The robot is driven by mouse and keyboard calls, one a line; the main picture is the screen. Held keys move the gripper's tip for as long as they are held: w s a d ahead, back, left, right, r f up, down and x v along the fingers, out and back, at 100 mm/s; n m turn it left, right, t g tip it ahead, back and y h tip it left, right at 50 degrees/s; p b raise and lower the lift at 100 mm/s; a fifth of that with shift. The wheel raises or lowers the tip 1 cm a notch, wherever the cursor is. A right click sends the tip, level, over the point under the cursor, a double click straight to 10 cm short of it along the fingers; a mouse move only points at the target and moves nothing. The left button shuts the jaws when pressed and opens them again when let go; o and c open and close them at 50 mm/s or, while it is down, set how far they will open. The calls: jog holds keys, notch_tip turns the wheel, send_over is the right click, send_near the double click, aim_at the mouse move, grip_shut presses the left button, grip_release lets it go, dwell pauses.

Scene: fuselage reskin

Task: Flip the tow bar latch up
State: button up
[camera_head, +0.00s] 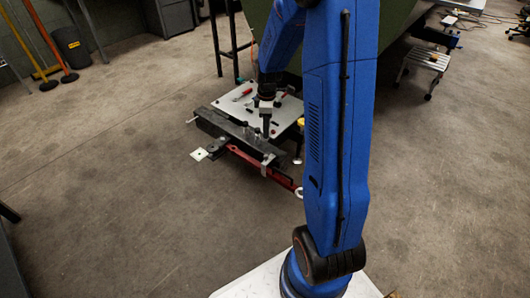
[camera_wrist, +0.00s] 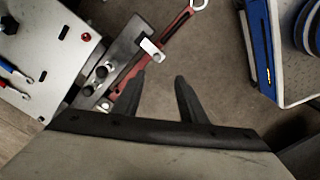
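The red tow bar (camera_head: 270,172) with a ring at its end sticks out from a dark grey beam at the front of a work surface. It also shows in the wrist view (camera_wrist: 178,27), running from upper right to lower left. A pale metal tab (camera_wrist: 151,49), perhaps the latch, crosses the bar near the dark beam; it shows in the head view (camera_head: 267,162) too. My gripper (camera_wrist: 160,77) has its two dark fingers apart with nothing between them. In the picture the fingertips are just below the tab; their height above the bar is unclear. In the head view my gripper (camera_head: 266,133) points down over the beam.
The light work plate (camera_head: 258,103) behind the beam holds red-handled tools and small parts. Bolts (camera_wrist: 102,71) stand on the beam beside the bar. A step stool (camera_head: 425,62) stands at the upper right.

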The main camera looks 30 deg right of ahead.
aim_at(267, 155)
jog(key=f, duration=1.8)
jog(key=shift+w+d+f, duration=0.2)
jog(key=shift+w+d, duration=0.1)
jog(key=shift+w, duration=0.1)
grip_shut()
